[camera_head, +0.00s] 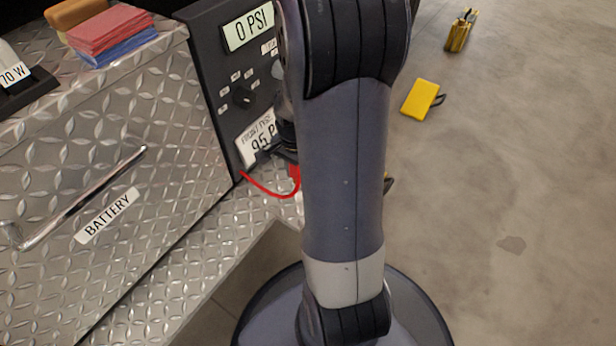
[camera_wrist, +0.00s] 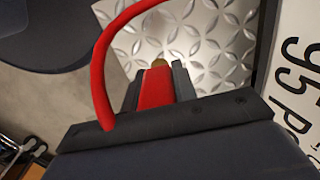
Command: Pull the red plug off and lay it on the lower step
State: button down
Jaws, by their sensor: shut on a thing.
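My gripper (camera_wrist: 157,90) is shut on the red plug (camera_wrist: 157,88), which sits between the two dark fingers in the wrist view. A brassy tip shows just beyond the plug, over diamond-plate metal. In the head view only a bit of the red plug (camera_head: 295,171) shows beside my arm, which hides most of the gripper. A red cable (camera_head: 268,191) runs from the plug to the lower edge of the black panel (camera_head: 222,95). The lower step (camera_head: 240,235) is diamond plate at the foot of the panel, partly behind my arm. I cannot tell whether the plug touches anything below.
A steel cabinet with a BATTERY label (camera_head: 108,215) and a bar handle (camera_head: 85,198) stands at the left. Red and blue cloths (camera_head: 115,35) lie on top.

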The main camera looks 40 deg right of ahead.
jog(key=shift+w+a+f+b, duration=0.25)
jog(key=shift+w+f+b, duration=0.15)
jog(key=shift+w+f, duration=0.25)
jog(key=shift+w+a+f+b, duration=0.25)
jog(key=shift+w+f+b, duration=0.15)
jog(key=shift+w+f, duration=0.2)
jog(key=shift+f+b, duration=0.5)
jog(key=shift+f, duration=0.4)
jog(key=c, duration=1.1)
grip_release()
jog(key=shift+o, duration=0.2)
notch_tip(320, 180, up, 11)
jog(key=p, duration=0.5)
jog(key=shift+f, duration=0.15)
